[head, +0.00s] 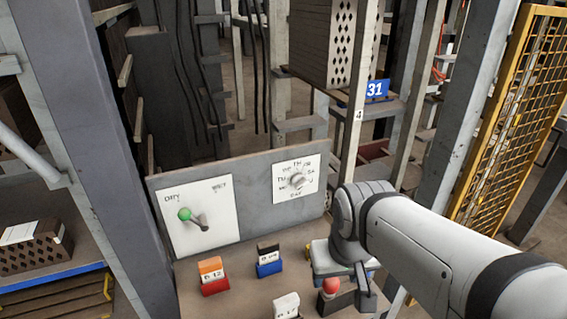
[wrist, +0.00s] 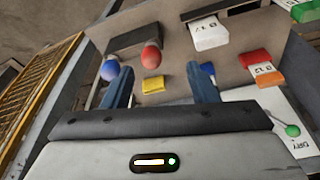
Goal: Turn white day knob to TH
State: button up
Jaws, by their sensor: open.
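The white day knob (head: 298,181) sits at the middle of a white dial plate (head: 281,195) on the right part of a grey upright panel. Which letters the knob points to is too small to tell. My gripper (wrist: 160,85) is open, its two blue fingers apart and nothing held between them. It is over the desk in front of the panel, apart from the knob. The knob and its dial are not visible in the wrist view.
A DRY/WET plate with a green-tipped lever (head: 186,214) is left of the dial. Ball-topped controls, one red (wrist: 151,55) and one blue (wrist: 110,70), stand near my fingers. Labelled blocks, including an orange-and-red one (head: 213,277), stand on the desk. A post (head: 353,120) rises behind the panel.

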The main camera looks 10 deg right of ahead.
aim_at(299, 180)
jog(key=z, duration=0.15)
jog(key=k, duration=0.5)
jog(key=u, duration=2.65)
jog(key=k, duration=1.4)
jog(key=z, duration=2.35)
jog(key=i, duration=1)
jog(key=z, duration=0.05)
